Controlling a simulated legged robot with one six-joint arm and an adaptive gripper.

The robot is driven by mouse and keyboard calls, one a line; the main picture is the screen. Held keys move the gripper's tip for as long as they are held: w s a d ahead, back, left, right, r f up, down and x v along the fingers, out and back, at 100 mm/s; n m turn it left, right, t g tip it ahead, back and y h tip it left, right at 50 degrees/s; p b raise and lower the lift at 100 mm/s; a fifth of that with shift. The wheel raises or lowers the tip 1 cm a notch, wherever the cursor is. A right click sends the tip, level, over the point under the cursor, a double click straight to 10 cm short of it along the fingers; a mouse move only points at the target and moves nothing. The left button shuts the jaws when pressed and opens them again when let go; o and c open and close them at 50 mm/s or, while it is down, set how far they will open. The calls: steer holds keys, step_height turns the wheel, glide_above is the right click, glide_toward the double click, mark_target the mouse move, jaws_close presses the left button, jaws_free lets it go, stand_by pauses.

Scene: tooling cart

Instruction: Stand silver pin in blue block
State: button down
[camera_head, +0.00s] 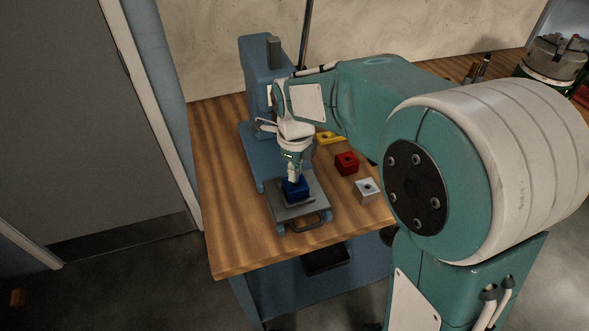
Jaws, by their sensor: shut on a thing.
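The blue block (296,189) sits on a grey plate (285,211) at the front of the blue machine on the wooden bench. My gripper (293,178) points down directly over the blue block, with its fingertips at or just above the block's top. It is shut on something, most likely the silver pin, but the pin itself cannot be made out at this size. The fingers hide the top of the block, so I cannot tell whether the pin is in it.
A red block (346,163), a white block (367,189) and a yellow piece (328,138) lie to the right on the bench (226,228). The blue machine column (256,75) stands close behind my gripper. The bench's left front is clear.

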steer(key=shift+f, duration=0.55)
stand_by(0.9)
steer(key=c, duration=0.6)
jaws_free()
steer(key=o, duration=0.4)
steer(key=shift+r, duration=3)
